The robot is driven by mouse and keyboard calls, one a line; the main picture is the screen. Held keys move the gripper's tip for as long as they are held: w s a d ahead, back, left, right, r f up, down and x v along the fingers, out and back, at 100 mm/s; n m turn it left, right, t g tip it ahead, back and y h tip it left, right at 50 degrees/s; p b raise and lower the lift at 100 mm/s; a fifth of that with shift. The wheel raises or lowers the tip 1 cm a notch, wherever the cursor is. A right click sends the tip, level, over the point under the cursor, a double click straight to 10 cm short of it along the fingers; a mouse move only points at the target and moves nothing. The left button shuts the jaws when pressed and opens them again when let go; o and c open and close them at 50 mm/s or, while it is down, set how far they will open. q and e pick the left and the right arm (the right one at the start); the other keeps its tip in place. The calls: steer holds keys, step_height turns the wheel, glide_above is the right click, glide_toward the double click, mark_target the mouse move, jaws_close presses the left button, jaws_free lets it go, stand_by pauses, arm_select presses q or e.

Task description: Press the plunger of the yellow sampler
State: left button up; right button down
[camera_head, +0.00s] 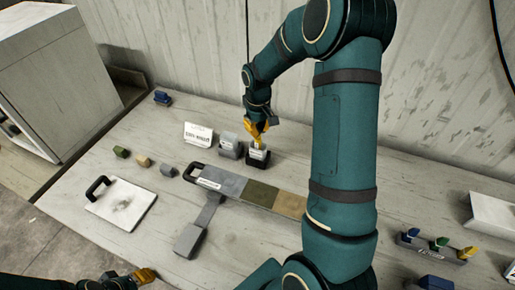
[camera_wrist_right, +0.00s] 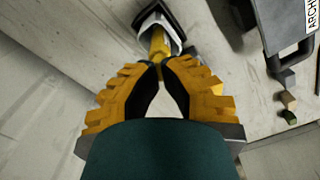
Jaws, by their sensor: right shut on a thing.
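A yellow piece (camera_wrist_right: 158,43), which I take for the yellow sampler, stands in a white and black holder (camera_head: 257,158) at the middle of the table. My right gripper (camera_head: 257,130) is above this holder. In the right wrist view its fingertips (camera_wrist_right: 161,64) close together at the near end of the yellow piece. The fingers and arm hide much of it, and I cannot make out the plunger. My left gripper (camera_head: 146,276) is low at the left front, empty as far as I see; its opening is unclear.
A grey board (camera_head: 228,185) with coloured sections lies in front of the holder. Grey blocks and a white label card (camera_head: 198,135) stand left of it. A rack (camera_head: 437,247) with blue, green and yellow pieces is at the right. A white board (camera_head: 122,205) lies left.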

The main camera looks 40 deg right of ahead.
steer(key=shift+s+a+f+b, duration=0.1)
steer(key=shift+s+f+b, duration=0.05)
steer(key=shift+f+b, duration=0.45)
stand_by(0.6)
steer(key=shift+f+b, duration=0.6)
steer(key=shift+f, duration=0.4)
stand_by(0.5)
steer(key=shift+a+r+p, duration=0.1)
steer(key=shift+r+p, duration=1.3)
steer(key=shift+r, duration=0.45)
steer(key=shift+r+p, duration=0.5)
steer(key=shift+r, duration=0.15)
steer(key=shift+d+r+p, duration=0.2)
steer(key=shift+r+p, duration=0.65)
steer(key=shift+r, duration=0.45)
